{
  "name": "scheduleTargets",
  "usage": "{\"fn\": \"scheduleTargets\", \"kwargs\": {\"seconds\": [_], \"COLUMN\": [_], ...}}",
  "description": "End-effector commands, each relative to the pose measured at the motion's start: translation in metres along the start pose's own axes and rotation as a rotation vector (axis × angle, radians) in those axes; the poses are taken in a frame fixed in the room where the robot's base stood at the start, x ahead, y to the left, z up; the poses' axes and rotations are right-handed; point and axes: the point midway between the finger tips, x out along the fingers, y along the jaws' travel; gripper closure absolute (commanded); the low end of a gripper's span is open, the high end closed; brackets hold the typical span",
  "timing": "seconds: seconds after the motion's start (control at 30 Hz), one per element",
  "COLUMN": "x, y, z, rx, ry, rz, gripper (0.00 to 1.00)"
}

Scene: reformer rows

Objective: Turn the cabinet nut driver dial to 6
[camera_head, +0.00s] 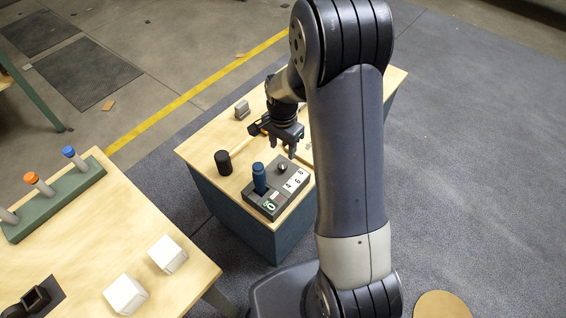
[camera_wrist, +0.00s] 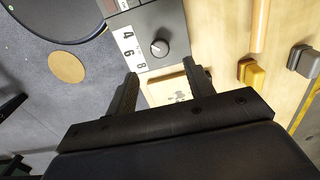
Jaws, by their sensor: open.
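The dark grey control box (camera_head: 263,202) sits on the cabinet's wooden top. Its round dial knob (camera_head: 282,167) stands beside a white plate (camera_head: 295,181) marked 4, 6 and 8. In the wrist view the dark knob (camera_wrist: 159,47) has a small light mark, but its exact setting is too small to tell. The number plate (camera_wrist: 130,47) lies left of it there. A blue-handled driver (camera_head: 259,178) stands upright in the box. My gripper (camera_head: 285,150) is open and empty, above the cabinet near the knob. Its fingers (camera_wrist: 161,80) straddle empty space and are apart from the knob.
A separate table at left holds two white blocks (camera_head: 126,295) and a green rack (camera_head: 55,205) with several handled tools. My arm hides the cabinet's right part.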

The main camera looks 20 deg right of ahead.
Motion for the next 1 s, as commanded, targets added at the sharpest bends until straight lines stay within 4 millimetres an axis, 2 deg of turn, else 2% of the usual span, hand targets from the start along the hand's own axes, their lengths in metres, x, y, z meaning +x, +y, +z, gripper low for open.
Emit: {"fn": "scheduleTargets", "kwargs": {"seconds": [0.03, 0.2, 0.4, 0.57, 0.83, 1.0], "x": [0.012, 0.044, 0.07, 0.079, 0.08, 0.08], "y": [0.001, 0.001, 0.001, 0.0, 0.0, 0.0], "z": [0.001, 0.001, 0.0, 0.0, 0.0, 0.0], "rx": [0.0, -0.001, -0.002, -0.002, -0.002, -0.002], "ry": [-0.003, -0.003, -0.002, 0.0, 0.0, 0.0], "rz": [0.005, 0.004, 0.003, 0.001, 0.0, 0.0], "gripper": [0.5, 0.5, 0.5, 0.5, 0.5, 0.62]}}
